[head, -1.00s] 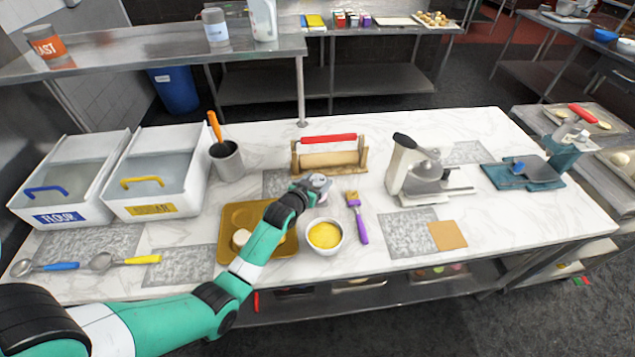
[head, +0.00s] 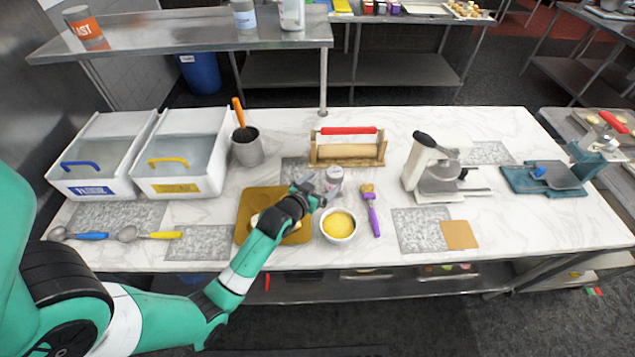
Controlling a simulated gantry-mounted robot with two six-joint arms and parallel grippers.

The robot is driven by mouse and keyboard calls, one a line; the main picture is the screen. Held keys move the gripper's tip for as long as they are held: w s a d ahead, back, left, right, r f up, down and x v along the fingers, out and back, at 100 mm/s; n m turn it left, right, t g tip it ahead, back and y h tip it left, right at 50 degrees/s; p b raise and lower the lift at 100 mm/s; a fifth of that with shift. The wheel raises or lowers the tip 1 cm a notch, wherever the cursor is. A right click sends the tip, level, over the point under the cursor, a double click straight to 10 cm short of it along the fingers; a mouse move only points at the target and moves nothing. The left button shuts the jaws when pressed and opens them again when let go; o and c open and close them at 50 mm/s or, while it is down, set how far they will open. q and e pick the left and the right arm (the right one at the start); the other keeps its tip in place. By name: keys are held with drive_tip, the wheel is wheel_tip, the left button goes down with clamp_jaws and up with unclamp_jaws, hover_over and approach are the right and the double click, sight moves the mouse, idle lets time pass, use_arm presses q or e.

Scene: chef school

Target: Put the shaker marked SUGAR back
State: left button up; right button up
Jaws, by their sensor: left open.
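A small grey-and-white shaker (head: 334,180) stands upright on the marble counter, behind the bowl of yellow contents (head: 338,225). Its label is too small to read, so I cannot confirm that it says SUGAR. My left gripper (head: 313,189) is open, just left of the shaker and close to it. I cannot tell whether a finger touches it. My left arm comes in from the lower left and covers part of the brown tray (head: 254,203). My right gripper is out of view.
A brush with a purple handle (head: 374,217) lies right of the bowl. A rolling pin stand (head: 347,152) is behind the shaker. A metal shelf (head: 180,46) at the upper left holds several containers, including an orange-labelled one (head: 85,29). A scale-like machine (head: 436,170) stands to the right.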

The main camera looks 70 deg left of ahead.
use_arm(q)
drive_tip(key=v, duration=0.3)
drive_tip(key=shift+s+r, duration=0.1)
drive_tip(key=shift+s, duration=0.05)
drive_tip(key=w+d+r+m+t+h, duration=0.1)
drive_tip(key=w+d+r+t, duration=0.25)
drive_tip(key=r, duration=0.55)
drive_tip(key=w+d+r+m+t, duration=0.15)
drive_tip(key=w+d+r, duration=0.25)
drive_tip(key=r, duration=0.6)
drive_tip(key=w+d+r+m+t+h, duration=0.1)
drive_tip(key=w+d+r+t, duration=0.25)
drive_tip(key=r, duration=0.55)
drive_tip(key=s+d+r+m+t+h, duration=0.1)
drive_tip(key=s+d+r+t+h, duration=0.1)
drive_tip(key=d+r, duration=0.4)
drive_tip(key=s+d+r+m+t+h, duration=0.2)
drive_tip(key=d+r, duration=0.4)
drive_tip(key=r, duration=0.7)
drive_tip(key=s+d+r+m+t+h, duration=0.1)
drive_tip(key=s+d+r+t+h, duration=0.3)
drive_tip(key=r, duration=0.5)
drive_tip(key=shift+s+d+r+m, duration=0.4)
drive_tip(key=shift+s+d, duration=0.2)
drive_tip(key=shift+d, duration=0.45)
